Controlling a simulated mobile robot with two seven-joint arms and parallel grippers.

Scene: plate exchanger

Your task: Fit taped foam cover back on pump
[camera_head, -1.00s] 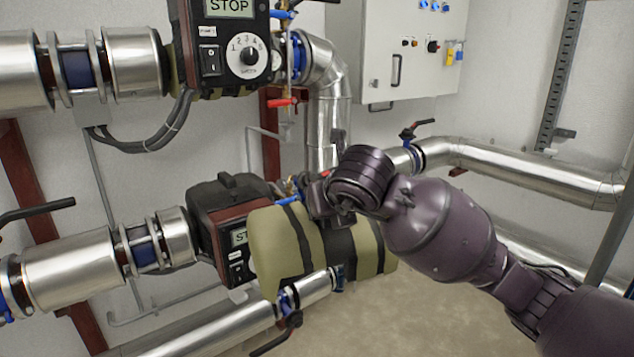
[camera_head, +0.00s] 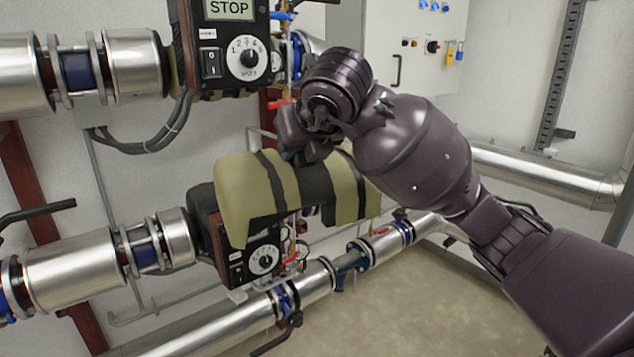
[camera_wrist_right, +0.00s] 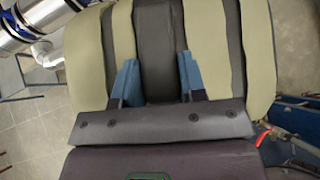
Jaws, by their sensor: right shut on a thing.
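The foam cover (camera_head: 246,198) is olive green with dark tape bands and hangs in the middle of the head view. My right gripper (camera_head: 305,155) is above it, shut on its dark middle band. In the wrist view the blue fingers of the gripper (camera_wrist_right: 157,80) press on that band of the cover (camera_wrist_right: 156,35). The lower pump (camera_head: 263,260) is dark, with a dial and a switch. The cover hides its upper front and much of its top. I cannot tell whether cover and pump touch. My left gripper is not in view.
An uncovered-front upper pump (camera_head: 230,55) reading STOP sits above, with black cables (camera_head: 160,137) below it. Steel pipes (camera_head: 75,270) run left of the lower pump. A valve with a red handle (camera_head: 291,259) is close under the cover. Floor (camera_head: 400,310) at right is open.

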